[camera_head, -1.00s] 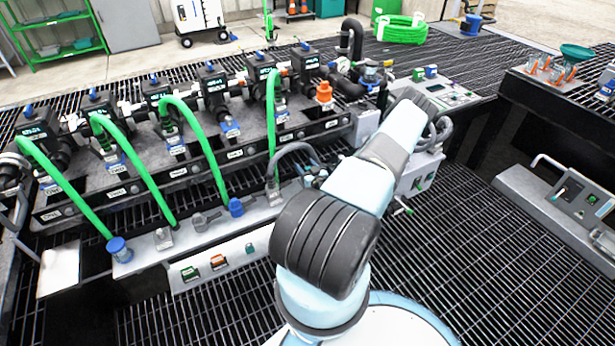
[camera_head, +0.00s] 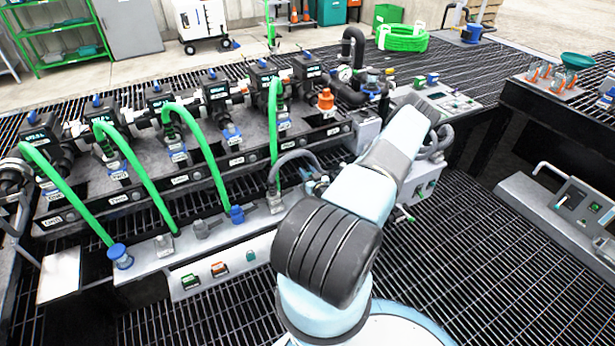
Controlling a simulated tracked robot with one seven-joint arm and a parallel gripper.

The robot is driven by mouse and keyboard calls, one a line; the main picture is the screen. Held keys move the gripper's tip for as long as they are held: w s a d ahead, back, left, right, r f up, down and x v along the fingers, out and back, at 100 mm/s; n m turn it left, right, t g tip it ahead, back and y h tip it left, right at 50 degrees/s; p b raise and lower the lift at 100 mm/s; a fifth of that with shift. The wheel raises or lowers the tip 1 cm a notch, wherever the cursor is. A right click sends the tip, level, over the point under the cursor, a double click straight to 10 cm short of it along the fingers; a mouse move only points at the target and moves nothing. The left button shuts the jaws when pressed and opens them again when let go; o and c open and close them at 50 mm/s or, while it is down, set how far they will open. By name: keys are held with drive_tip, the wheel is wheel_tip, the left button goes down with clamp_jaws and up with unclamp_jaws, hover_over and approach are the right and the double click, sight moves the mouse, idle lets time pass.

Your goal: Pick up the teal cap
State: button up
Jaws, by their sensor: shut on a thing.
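I cannot make out the teal cap for certain. A small teal piece (camera_head: 250,256) sits on the pale front panel (camera_head: 272,246), right of an orange piece (camera_head: 219,269) and a green piece (camera_head: 190,281); it is too small to tell whether it is a cap. My arm rises from the bottom middle, and its dark shoulder and pale blue links cover the right end of the panel and manifold. My gripper's fingers do not show; they seem hidden behind my own arm. What they hold cannot be seen.
Several green hoses arch from the black valves to the front ledge (camera_head: 160,247). A blue cap (camera_head: 237,214) and an orange fitting (camera_head: 325,101) stand there and on the manifold. A bench with a green funnel (camera_head: 577,60) is at right. Open grating lies right of my arm.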

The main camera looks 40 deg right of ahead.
wheel_tip(320, 180, up, 3)
drive_tip(key=shift+s+f, duration=0.1)
drive_tip(key=shift+f, duration=0.05)
drive_tip(key=s+a+r, duration=0.3)
drive_tip(key=s+r, duration=0.6)
drive_tip(key=s, duration=0.4)
drive_tip(key=shift+s+r, duration=0.25)
drive_tip(key=shift+a, duration=0.15)
